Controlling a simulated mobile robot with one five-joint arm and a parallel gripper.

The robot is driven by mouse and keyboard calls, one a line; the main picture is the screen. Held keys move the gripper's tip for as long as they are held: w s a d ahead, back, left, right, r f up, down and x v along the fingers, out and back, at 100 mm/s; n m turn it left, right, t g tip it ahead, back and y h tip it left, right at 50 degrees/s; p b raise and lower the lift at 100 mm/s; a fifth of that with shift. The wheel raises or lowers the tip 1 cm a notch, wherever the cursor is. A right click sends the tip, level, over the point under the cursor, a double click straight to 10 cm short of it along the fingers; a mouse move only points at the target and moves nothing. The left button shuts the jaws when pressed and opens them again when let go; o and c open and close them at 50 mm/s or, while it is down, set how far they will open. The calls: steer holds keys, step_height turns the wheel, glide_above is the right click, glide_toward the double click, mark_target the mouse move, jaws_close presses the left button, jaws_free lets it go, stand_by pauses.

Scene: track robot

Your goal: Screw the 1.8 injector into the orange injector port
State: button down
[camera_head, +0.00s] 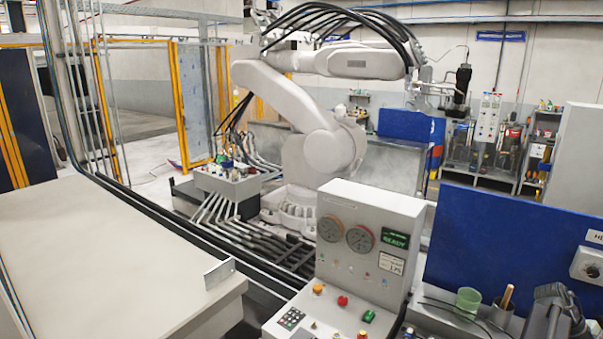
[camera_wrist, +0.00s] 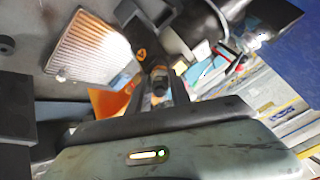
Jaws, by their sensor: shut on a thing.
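In the wrist view my gripper (camera_wrist: 160,88) points away from the camera, past a wide grey-green housing with a lit slot. It is shut on a small dark round-ended part (camera_wrist: 159,74). No 1.8 marking is readable on it, so I cannot confirm that it is the injector. An orange piece (camera_wrist: 108,101) shows just left of the gripper, partly hidden behind the dark bar; I cannot tell whether it is the injector port. In the head view a dark grey jointed shape stands at the lower right, and no held part is clear there.
In the wrist view a ribbed metal panel (camera_wrist: 88,47) lies upper left. In the head view a green cup (camera_head: 468,299) and a wooden-handled tool (camera_head: 506,298) stand before a blue panel (camera_head: 505,245). A control console (camera_head: 366,240) is left of them. A pale tabletop (camera_head: 100,250) is mostly bare.

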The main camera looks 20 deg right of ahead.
steer(key=m, duration=1.2)
steer(key=shift+s, duration=0.1)
steer(key=c, duration=1.1)
jaws_free()
steer(key=shift+c, duration=0.9)
steer(key=shift+r, duration=0.1)
